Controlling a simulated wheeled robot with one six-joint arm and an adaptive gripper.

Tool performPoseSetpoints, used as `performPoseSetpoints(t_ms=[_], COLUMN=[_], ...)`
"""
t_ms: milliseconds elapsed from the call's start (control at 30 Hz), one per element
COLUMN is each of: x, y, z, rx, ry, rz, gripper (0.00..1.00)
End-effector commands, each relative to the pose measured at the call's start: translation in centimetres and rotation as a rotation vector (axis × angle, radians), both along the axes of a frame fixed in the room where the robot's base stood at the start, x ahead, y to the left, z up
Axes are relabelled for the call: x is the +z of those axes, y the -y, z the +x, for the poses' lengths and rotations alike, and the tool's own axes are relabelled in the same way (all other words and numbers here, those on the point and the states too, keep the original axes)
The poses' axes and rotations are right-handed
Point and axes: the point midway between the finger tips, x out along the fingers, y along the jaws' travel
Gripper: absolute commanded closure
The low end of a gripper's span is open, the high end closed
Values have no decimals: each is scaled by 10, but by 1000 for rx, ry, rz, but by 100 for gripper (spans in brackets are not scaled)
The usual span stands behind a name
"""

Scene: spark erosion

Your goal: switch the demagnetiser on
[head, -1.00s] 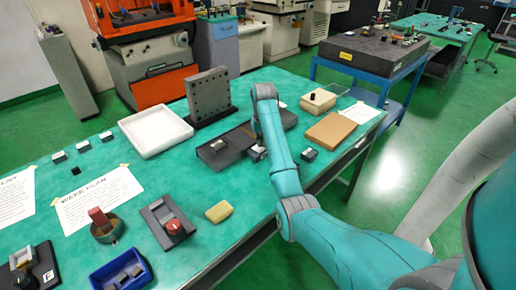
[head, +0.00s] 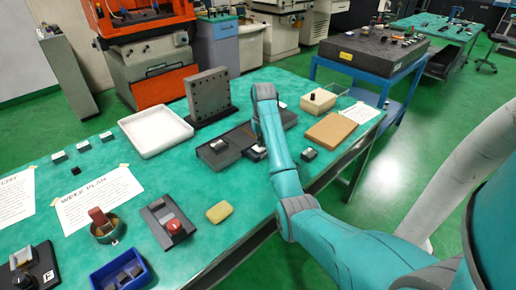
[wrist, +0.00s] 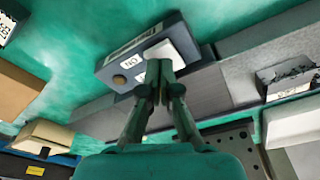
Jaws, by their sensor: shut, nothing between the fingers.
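The demagnetiser appears to be the long grey flat unit (wrist: 195,97) with a dark blue-grey switch box (wrist: 106,68) at its edge in the wrist view. The box carries a white switch piece (wrist: 181,43), small lettering that seems to read ON, and a round brass-coloured spot (wrist: 118,80). My gripper (wrist: 159,88) is shut and empty, its fingertips over the near edge of the white piece. I cannot tell whether they touch it or which way the switch sits. In the head view my arm hides most of the box and the gripper.
An upright perforated plate (head: 209,96) and white tray (head: 155,131) stand behind and left. A beige box (head: 318,101), brown board (head: 330,130) and small dark block (head: 308,155) are on the right.

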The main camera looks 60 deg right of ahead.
Motion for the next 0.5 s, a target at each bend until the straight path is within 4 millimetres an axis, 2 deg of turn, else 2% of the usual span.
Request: performPoseSetpoints(t_ms=[500], x=[-7], y=[0], z=[0], rx=[0], ry=[0], rz=[0], gripper=[100])
